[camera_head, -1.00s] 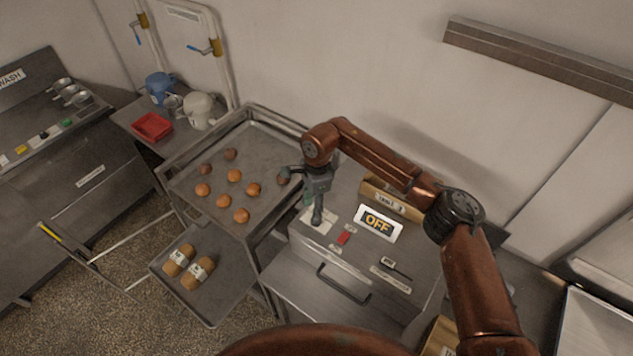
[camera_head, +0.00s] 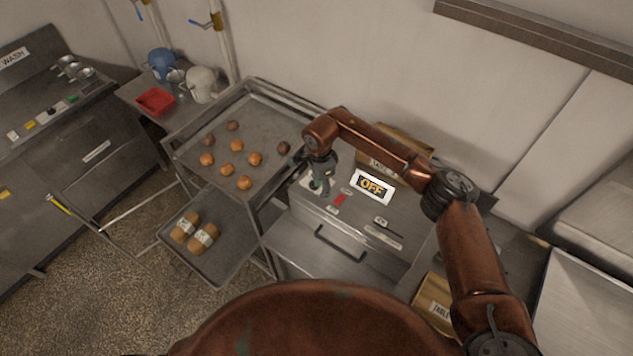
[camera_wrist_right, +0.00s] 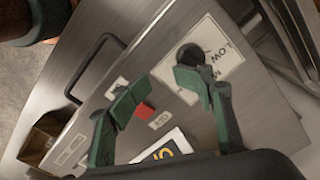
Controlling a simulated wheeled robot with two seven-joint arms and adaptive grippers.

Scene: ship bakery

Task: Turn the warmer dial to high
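The dial's exact setting is unclear. My right gripper (camera_head: 321,186) is over the warmer's top left corner and hides the dial in the head view. In the wrist view its green fingers (camera_wrist_right: 156,90) are apart with nothing between them. The dial lies just beyond one fingertip, not between the fingers. My left gripper is out of view.
A red switch (camera_wrist_right: 144,109) sits beside the dial plate. A rack with a tray (camera_head: 262,115) of buns stands left of the warmer, close to my gripper. A wall rises behind.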

